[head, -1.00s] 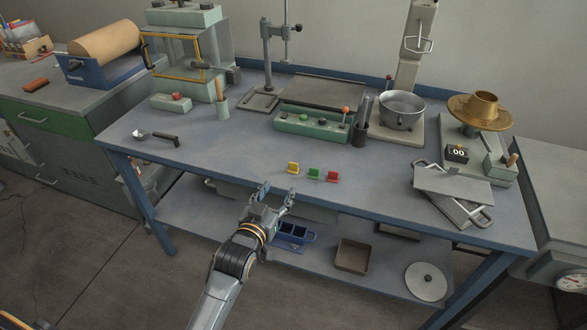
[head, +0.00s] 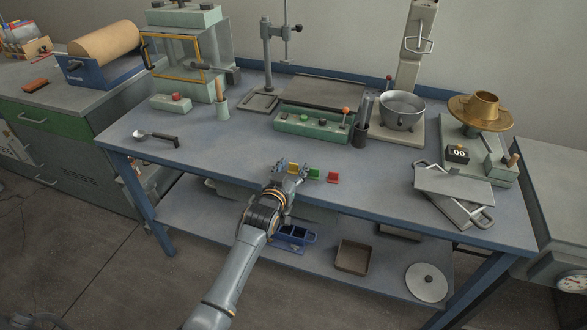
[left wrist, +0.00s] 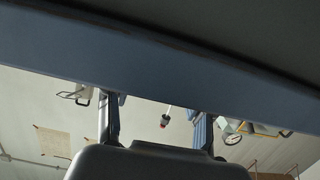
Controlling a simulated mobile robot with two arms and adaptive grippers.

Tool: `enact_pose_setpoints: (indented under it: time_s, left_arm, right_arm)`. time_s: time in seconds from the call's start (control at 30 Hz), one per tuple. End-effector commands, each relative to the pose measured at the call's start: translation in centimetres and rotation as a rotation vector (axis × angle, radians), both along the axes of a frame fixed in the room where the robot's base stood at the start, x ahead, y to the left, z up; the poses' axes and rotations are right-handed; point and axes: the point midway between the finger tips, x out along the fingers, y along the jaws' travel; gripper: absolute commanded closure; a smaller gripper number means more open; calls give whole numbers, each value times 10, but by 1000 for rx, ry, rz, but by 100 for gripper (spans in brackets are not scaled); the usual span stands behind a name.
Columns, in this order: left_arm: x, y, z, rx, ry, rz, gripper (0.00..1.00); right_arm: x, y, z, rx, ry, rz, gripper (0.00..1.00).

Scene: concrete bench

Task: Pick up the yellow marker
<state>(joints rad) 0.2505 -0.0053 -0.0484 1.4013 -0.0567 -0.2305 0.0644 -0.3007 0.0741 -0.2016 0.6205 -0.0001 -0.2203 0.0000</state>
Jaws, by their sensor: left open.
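The yellow marker (head: 293,168) stands near the front edge of the bench, at the left of a short row with a green marker (head: 313,173) and a red marker (head: 333,177). My left gripper (head: 293,166) is open at the yellow marker and hides part of it in the head view. One fingertip shows on each side of the yellow; I cannot tell whether they touch it. In the left wrist view the two fingers (left wrist: 156,122) stand apart, and I cannot make out the marker there. My right gripper is not in view.
The blue bench edge (head: 405,212) runs below the markers. A green box with knobs (head: 312,124) stands behind them. A spoon-like tool (head: 157,137) lies at left, and metal plates (head: 453,190) lie at right.

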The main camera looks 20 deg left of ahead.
Motion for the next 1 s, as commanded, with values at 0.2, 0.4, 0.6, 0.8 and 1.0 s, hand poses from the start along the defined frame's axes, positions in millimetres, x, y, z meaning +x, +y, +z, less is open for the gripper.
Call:
enact_pose_setpoints:
  time_s: [0.2, 0.4, 0.6, 0.8, 1.0]
  left_arm:
    - [9, 0, -2, 0, 1, 0, 47]
    - [9, 0, -2, 0, 1, 0, 55]
    - [9, 0, -2, 0, 1, 0, 88]
    - [9, 0, -2, 0, 1, 0, 88]
    - [9, 0, 0, 0, 1, 0, 88]
  right_arm:
    - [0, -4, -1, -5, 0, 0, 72]
    - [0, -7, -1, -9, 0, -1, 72]
    - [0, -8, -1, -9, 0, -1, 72]
    - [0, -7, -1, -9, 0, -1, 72]
    - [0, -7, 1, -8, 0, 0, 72]
